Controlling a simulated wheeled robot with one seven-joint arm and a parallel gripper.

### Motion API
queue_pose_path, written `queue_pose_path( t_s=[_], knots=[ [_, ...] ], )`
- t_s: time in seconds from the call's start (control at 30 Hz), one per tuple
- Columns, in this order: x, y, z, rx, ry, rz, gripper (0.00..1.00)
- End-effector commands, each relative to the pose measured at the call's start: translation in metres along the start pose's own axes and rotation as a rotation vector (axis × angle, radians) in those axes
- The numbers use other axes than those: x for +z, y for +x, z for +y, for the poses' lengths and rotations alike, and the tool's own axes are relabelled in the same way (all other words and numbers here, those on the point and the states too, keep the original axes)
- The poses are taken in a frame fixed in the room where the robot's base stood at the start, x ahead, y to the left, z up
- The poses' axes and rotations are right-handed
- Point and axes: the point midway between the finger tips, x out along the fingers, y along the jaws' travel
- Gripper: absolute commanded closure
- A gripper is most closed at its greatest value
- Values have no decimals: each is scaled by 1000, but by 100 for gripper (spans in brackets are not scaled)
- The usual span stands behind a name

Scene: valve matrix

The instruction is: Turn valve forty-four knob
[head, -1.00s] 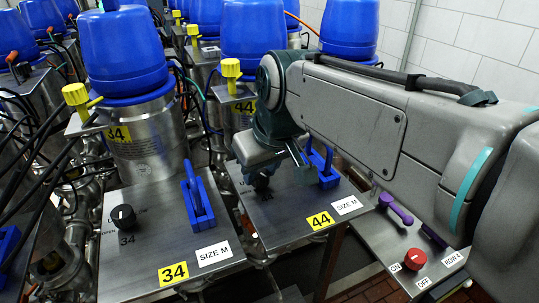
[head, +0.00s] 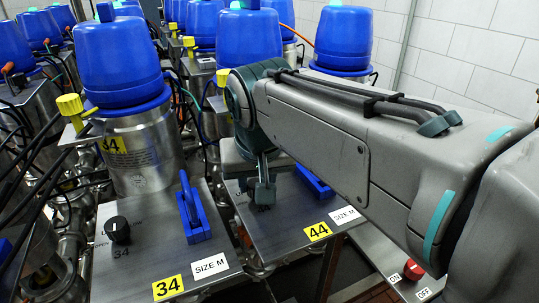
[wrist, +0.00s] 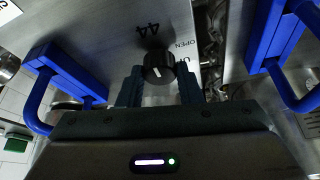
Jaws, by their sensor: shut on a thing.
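The valve forty-four knob (wrist: 158,67) is black and round with a white pointer line. In the wrist view it sits on the grey panel (wrist: 105,40) printed "44" and "OPEN". My gripper (wrist: 161,88) is shut on this knob, with one dark finger on each side. In the head view my gripper (head: 264,192) reaches down onto the panel with the yellow "44" label (head: 317,231). There the fingers mostly hide the knob.
A blue handle (head: 313,182) stands on the same panel, partly behind my arm. The left panel holds another black knob (head: 117,229) and a blue handle (head: 192,210). A red knob (head: 413,270) is on a lower panel at the right. Blue-capped canisters (head: 122,60) stand behind.

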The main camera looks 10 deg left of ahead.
Motion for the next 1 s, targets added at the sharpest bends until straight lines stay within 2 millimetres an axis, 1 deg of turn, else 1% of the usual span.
queue_pose_path(
  t_s=[0.13,0.17,0.2,0.23,0.53,0.67,0.77,1.0],
  knots=[
    [0,-1,0,-1,-1,0,91],
    [0,-1,0,-1,-1,0,65],
    [0,-1,0,-1,-1,0,54],
    [0,0,0,-1,-1,0,46],
    [0,-1,0,-1,-1,0,46],
    [0,-11,0,-1,-1,2,46],
    [-1,-29,-1,-1,-2,5,46],
    [-1,-85,-1,-2,-2,6,46]
  ],
)
